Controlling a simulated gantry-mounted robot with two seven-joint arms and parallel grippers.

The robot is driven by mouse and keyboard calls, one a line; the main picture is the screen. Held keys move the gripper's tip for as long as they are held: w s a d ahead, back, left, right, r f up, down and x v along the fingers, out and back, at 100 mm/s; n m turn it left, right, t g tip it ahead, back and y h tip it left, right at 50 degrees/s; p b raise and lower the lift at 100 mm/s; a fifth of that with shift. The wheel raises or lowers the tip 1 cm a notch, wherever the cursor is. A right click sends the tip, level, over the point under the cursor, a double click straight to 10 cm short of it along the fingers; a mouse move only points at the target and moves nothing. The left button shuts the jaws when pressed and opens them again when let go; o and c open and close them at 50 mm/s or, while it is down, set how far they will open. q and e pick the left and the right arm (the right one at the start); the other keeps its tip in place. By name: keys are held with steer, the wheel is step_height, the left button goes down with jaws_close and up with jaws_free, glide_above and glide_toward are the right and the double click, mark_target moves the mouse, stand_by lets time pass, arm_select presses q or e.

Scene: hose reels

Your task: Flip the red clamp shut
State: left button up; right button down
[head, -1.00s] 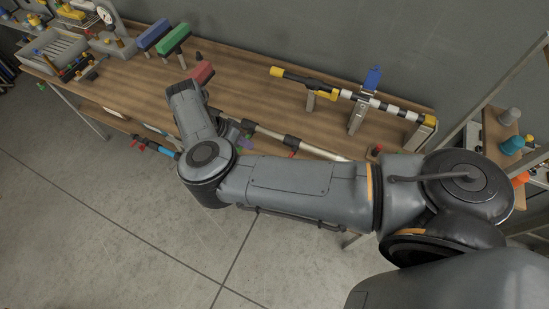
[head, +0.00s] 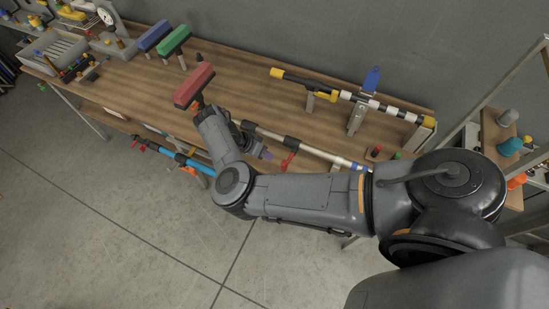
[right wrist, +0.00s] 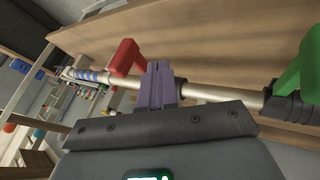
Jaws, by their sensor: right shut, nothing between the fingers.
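A small red clamp (head: 289,161) sits on the pale hose pipe along the bench's front edge. In the right wrist view the red clamp (right wrist: 126,58) is a lever standing out from the pipe, just left of my fingers. My right gripper (head: 265,154) is shut and empty beside it, on its left in the head view. Its purple fingers (right wrist: 160,85) overlap the pipe in the wrist view; I cannot tell whether they touch the clamp. A green lever (right wrist: 302,65) stands at the right of the wrist view. My left gripper is not in view.
Red (head: 193,87), green (head: 174,40) and blue (head: 153,37) blocks stand on the bench. A blue pipe with a red lever (head: 138,140) is at the front left. A black, yellow and white pole (head: 390,107) rests at the back right. The bench's middle is bare.

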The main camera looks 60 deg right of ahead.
mark_target(289, 159)
steer(key=shift+s+a+r+p, duration=0.15)
steer(key=shift+s+p, duration=0.5)
steer(key=shift+s, duration=1.15)
